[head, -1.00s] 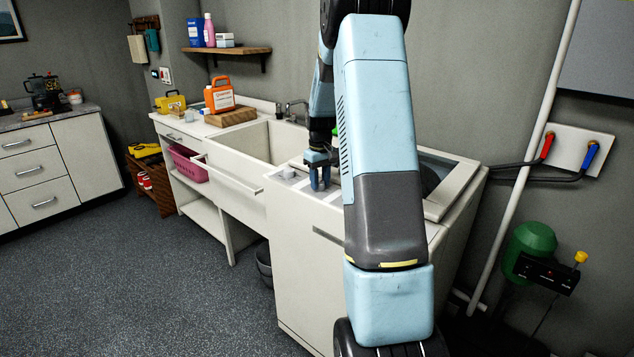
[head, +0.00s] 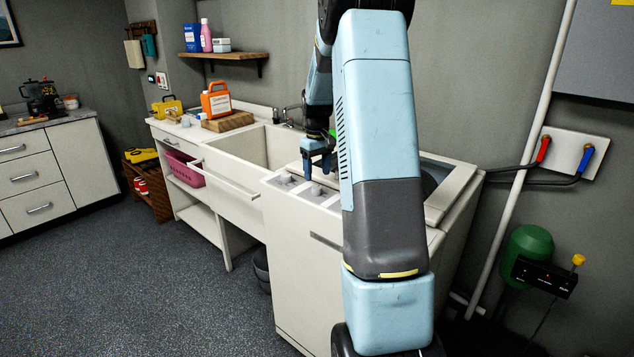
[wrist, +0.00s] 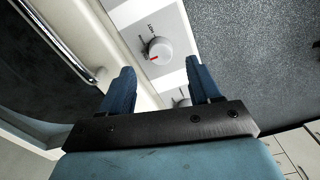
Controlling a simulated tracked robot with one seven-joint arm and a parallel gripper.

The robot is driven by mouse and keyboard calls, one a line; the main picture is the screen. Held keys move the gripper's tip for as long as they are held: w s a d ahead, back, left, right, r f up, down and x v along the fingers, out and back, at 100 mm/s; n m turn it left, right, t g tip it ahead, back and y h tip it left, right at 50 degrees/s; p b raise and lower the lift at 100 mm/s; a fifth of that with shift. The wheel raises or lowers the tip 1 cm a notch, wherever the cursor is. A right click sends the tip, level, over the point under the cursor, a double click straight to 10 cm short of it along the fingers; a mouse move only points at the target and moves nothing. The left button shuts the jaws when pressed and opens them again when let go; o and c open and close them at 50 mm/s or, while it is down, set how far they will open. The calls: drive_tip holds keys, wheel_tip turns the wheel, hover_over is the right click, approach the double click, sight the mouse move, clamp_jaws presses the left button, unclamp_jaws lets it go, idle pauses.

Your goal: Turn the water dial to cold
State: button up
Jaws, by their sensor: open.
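The washer's sloped panel (wrist: 130,22) carries white round dials. One dial (wrist: 160,47) shows whole in the wrist view, with a red mark at its lower left and small print beside it that I cannot read surely. A second dial (wrist: 181,98) is mostly hidden behind my gripper (wrist: 159,80). In the head view, a left dial (head: 284,180) and a right dial (head: 316,190) show on the panel. My gripper (head: 318,166) is open and empty above the panel, apart from the dials. I cannot tell which one is the water dial.
The washer's raised lid rim (head: 455,190) is right of the panel, partly behind my arm. A sink (head: 235,150) and a bottle (head: 216,100) are at left. Red and blue taps (head: 585,157) are on the wall. Floor in front is clear.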

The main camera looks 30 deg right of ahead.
sight(316, 188)
wheel_tip(316, 188, up, 8)
drive_tip(key=shift+r, duration=0.25)
idle(0.5)
drive_tip(key=s+a+r+t, duration=0.3)
drive_tip(key=s+a+r, duration=0.7)
drive_tip(key=s+a, duration=0.45)
drive_tip(key=s+a+f+t, duration=0.1)
drive_tip(key=s+a, duration=0.3)
drive_tip(key=s, duration=0.5)
drive_tip(key=s+a+f+m+t, duration=0.1)
drive_tip(key=s+a, duration=0.3)
drive_tip(key=s, duration=0.6)
drive_tip(key=shift+s+f+t, duration=0.15)
drive_tip(key=shift+s+t, duration=0.15)
